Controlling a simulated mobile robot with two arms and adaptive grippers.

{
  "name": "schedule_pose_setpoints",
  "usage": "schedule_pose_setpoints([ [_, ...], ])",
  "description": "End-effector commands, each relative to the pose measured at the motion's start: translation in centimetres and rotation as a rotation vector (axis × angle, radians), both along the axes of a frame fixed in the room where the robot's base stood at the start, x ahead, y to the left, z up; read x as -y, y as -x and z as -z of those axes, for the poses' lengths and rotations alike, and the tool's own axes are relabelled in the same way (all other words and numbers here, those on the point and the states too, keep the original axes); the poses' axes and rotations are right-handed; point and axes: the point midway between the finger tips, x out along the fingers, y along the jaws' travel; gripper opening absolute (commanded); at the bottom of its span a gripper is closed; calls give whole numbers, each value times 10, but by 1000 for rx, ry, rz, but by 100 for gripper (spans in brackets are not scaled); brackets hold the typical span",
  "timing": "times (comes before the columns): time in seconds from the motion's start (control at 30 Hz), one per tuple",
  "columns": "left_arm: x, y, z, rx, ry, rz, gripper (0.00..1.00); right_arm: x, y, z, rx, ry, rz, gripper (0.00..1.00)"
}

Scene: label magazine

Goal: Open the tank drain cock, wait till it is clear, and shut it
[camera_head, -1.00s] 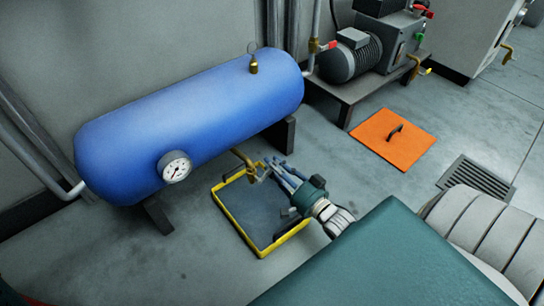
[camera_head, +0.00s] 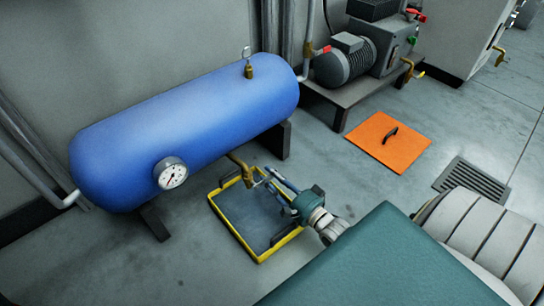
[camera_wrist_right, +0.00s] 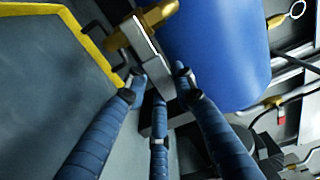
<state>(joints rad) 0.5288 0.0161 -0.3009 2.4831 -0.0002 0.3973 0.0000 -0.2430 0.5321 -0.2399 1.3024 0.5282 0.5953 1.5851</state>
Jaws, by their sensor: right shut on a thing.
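The blue tank (camera_head: 185,140) lies on its side on dark feet, with a round dial gauge (camera_head: 171,173) on its near side. The brass drain cock (camera_head: 238,163) comes out low under the tank. In the right wrist view the brass cock body (camera_wrist_right: 150,22) carries a flat grey lever (camera_wrist_right: 149,58). My right gripper (camera_head: 268,177) reaches in from the right, over the tray's edge, with its blue ribbed fingers shut on the lever; the fingers also show in the right wrist view (camera_wrist_right: 160,88). My left gripper is not in view. Whether water runs from the cock cannot be told.
A yellow-rimmed drip tray (camera_head: 229,230) lies on the floor below the cock. A motor unit (camera_head: 345,60) stands on a low stand behind. An orange plate with a handle (camera_head: 372,145) and a floor grate (camera_head: 471,184) lie to the right.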

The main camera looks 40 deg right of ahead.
Motion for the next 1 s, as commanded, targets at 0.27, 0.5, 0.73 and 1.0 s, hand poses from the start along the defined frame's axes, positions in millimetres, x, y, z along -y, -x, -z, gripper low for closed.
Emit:
schedule_pose_setpoints([
  [0.27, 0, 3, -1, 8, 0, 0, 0, 1, 0, 2, -5, -8, 2, 0],
  [0.5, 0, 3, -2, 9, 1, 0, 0, 1, 0, 2, -4, -7, 2, 46],
  [0.73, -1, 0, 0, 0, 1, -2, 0, 0, 1, 1, -2, -6, 1, 46],
  [1.0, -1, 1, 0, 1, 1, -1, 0, 3, 35, 3, -8, -6, 1, 46],
])
